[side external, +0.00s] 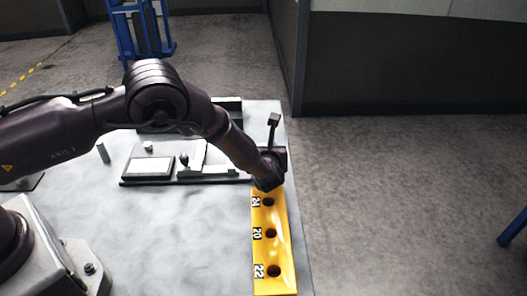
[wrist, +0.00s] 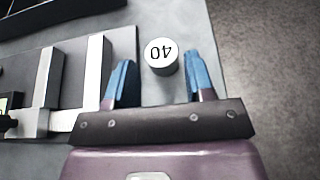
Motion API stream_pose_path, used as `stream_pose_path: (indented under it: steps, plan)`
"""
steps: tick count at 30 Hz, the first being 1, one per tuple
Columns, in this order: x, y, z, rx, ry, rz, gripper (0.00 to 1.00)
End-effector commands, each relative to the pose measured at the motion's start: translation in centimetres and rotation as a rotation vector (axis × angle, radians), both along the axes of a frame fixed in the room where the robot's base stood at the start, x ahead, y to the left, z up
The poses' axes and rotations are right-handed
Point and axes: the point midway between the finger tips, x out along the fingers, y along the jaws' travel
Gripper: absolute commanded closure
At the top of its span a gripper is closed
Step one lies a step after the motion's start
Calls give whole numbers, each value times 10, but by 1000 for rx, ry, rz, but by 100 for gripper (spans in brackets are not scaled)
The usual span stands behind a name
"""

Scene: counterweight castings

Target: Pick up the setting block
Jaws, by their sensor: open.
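My gripper (wrist: 158,68) is open, with one blue finger on each side of the cylinder and a visible gap on both sides. Nothing is held. In the side view my gripper (side external: 268,178) is low over the table's right part, its fingers and the cylinder hidden by the wrist.
A yellow block (side external: 262,218) with holes labelled 24, 20 and 22 lies along the table's right edge, close to my wrist. A dark fixture plate (side external: 128,180) with pale bars is to the left. A grey post (side external: 103,152) stands farther left. The front middle tabletop (side external: 170,245) is clear.

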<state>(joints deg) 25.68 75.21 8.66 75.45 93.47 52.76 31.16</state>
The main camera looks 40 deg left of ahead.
Motion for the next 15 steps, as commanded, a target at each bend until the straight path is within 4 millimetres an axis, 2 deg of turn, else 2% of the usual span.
stream_pose_path:
  steps: [1,6,15]
  plan:
    - [-1,1,-11,1,4,1,51]
    - [15,16,-19,-1,0,3,51]
    - [19,20,-21,-1,0,0,51]
